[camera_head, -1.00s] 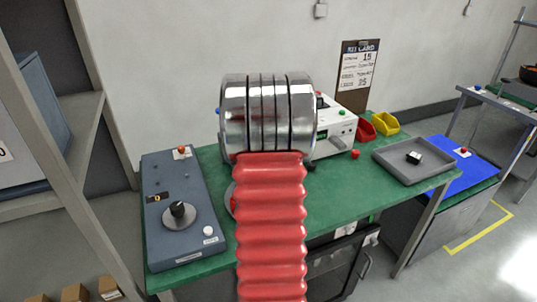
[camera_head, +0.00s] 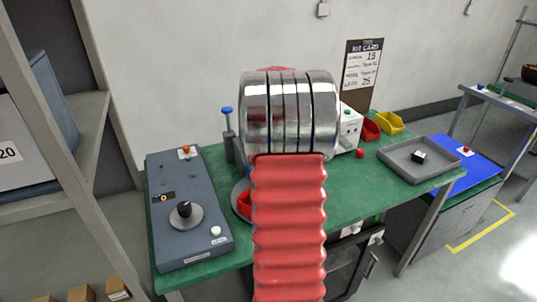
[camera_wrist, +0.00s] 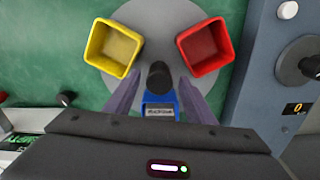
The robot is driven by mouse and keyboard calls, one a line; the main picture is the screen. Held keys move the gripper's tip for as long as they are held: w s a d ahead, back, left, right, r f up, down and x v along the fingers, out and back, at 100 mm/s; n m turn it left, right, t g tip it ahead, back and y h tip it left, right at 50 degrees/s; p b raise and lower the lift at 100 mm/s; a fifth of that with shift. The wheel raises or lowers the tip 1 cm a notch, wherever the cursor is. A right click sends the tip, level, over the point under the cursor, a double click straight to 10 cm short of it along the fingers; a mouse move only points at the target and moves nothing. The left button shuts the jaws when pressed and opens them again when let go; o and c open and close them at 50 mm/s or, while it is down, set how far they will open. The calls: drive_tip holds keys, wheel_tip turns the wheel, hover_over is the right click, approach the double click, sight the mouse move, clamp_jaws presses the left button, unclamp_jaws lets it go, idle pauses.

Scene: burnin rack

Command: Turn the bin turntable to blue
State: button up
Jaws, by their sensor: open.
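In the wrist view the bin turntable (camera_wrist: 160,14) is a grey disc on the green bench, with a yellow bin (camera_wrist: 112,47) at upper left and a red bin (camera_wrist: 206,46) at upper right. A blue bin (camera_wrist: 158,109) lies nearest my gripper, partly hidden by it. A dark round knob (camera_wrist: 159,72) stands at the disc's middle. My gripper (camera_wrist: 158,88) is open, its fingers on either side of the knob and blue bin; I cannot tell whether they touch. In the head view my arm hides most of the turntable; part of the red bin (camera_head: 244,201) shows.
A grey-blue control panel (camera_head: 172,226) with a black dial and small display stands left of the turntable. A blue-topped post (camera_head: 228,132) stands behind it.

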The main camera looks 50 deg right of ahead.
wheel_tip(320, 180, up, 8)
drive_tip(key=shift+r, duration=0.2)
idle(0.8)
drive_tip(key=shift+d+f, duration=0.1)
drive_tip(key=shift+d, duration=0.05)
drive_tip(key=s+a+r+n+t, duration=0.1)
drive_tip(key=s+a+n+t, duration=0.1)
drive_tip(key=a, duration=1.2)
drive_tip(key=s+a+n+t, duration=0.1)
drive_tip(key=s+a+n, duration=0.2)
drive_tip(key=a, duration=1.2)
drive_tip(key=s+a+r+n+t, duration=0.1)
drive_tip(key=s+a+n+t, duration=0.1)
drive_tip(key=a, duration=1.2)
drive_tip(key=shift+s+a+r+n+t, duration=0.15)
drive_tip(key=shift+a+r+n+t, duration=0.2)
drive_tip(key=shift+n, duration=0.15)
